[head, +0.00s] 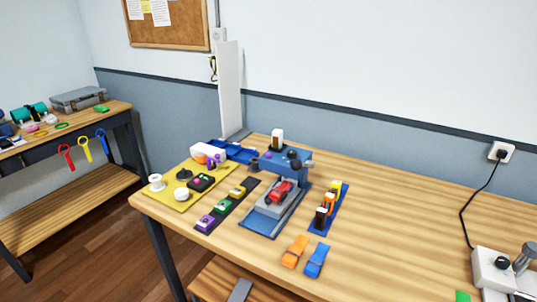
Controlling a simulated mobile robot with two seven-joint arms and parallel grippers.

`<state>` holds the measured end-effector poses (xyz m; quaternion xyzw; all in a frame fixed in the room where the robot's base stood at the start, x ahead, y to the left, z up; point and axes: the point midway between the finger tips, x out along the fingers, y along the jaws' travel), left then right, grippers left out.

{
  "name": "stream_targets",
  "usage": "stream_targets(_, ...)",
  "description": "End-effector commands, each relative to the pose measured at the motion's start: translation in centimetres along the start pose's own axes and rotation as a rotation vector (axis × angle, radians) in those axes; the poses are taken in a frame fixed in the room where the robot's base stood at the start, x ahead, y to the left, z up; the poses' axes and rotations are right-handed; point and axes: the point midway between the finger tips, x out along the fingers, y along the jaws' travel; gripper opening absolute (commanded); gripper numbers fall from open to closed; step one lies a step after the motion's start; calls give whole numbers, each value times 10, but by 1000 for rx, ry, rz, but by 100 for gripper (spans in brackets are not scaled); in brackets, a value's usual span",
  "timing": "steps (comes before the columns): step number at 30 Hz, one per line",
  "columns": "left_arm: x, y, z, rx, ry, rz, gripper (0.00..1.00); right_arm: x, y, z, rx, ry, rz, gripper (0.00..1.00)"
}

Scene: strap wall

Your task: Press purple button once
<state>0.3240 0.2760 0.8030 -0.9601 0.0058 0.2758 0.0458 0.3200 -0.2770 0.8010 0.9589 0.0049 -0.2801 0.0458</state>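A dark strip (243,195) lies on the wooden table with a row of coloured pieces on it. The piece at its near end is purple (206,221) with a pale top, and a green one (222,206) and a yellow one (237,191) follow behind it. A small black box (201,182) on the yellow board also has a pinkish-purple spot on top. The picture is too small to tell for sure which is the purple button. Neither of my grippers is in the head view.
The yellow board (182,200) carries several knobs. A blue-grey stand (262,222) holds a red piece (280,190). Orange (295,251) and blue (316,261) clips lie in front. A white device (492,266) stands at right. The table's middle right is clear.

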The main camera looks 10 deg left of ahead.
Motion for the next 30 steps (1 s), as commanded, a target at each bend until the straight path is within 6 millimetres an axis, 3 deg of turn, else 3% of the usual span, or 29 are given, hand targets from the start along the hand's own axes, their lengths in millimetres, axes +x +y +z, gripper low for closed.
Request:
stream_targets(15,0,0,0,0,1,0,0,5,-1,-10,-2,20,-3,0)
stream_targets(30,0,0,-1,0,2,0,0,1,0,-3,0,6,-1,0)
